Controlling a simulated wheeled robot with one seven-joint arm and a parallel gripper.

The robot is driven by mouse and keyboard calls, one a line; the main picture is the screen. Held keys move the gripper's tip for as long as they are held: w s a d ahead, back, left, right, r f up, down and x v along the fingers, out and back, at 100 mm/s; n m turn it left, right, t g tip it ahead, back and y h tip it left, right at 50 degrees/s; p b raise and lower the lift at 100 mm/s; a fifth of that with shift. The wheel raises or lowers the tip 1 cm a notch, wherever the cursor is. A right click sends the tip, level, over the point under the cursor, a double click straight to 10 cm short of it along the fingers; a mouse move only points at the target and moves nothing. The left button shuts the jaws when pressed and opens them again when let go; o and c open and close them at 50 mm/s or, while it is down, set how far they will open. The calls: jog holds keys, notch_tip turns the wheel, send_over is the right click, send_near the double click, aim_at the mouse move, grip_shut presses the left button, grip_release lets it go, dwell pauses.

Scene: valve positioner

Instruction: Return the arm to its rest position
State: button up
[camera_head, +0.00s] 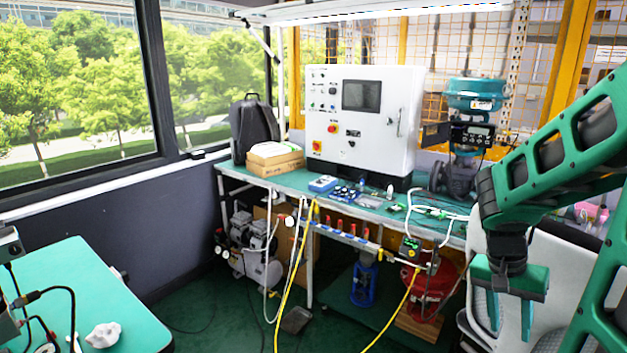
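My green and dark grey arm (560,150) comes in from the right edge and bends down at a wrist. My gripper (510,315) points downward at the lower right, in front of a grey-white chair. Its two fingers stand apart, and only the chair shows between them, so it is open and empty. The valve positioner (472,133), with a small display and a teal actuator (475,95) above it, stands at the right end of the workbench. My gripper is well in front of and below it.
The green workbench (335,210) carries a white control cabinet (400,125), boxes (275,160), a black backpack (254,128), tools and cables. The chair (560,265) is close behind my gripper. Another green table (75,280) is at lower left. Hoses hang between; some green floor is open.

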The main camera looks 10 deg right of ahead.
jog(key=s+a+r+n+t+y, duration=0.1)
jog(key=s+a+r+n+y, duration=0.2)
jog(key=a, duration=0.7)
jog(key=s+r+n, duration=0.2)
jog(key=s, duration=0.2)
jog(key=shift+s+r+n+t, duration=0.3)
jog(key=shift+s, duration=0.1)
jog(key=shift+a, duration=0.1)
jog(key=shift+w+f, duration=0.25)
jog(key=shift+w, duration=0.35)
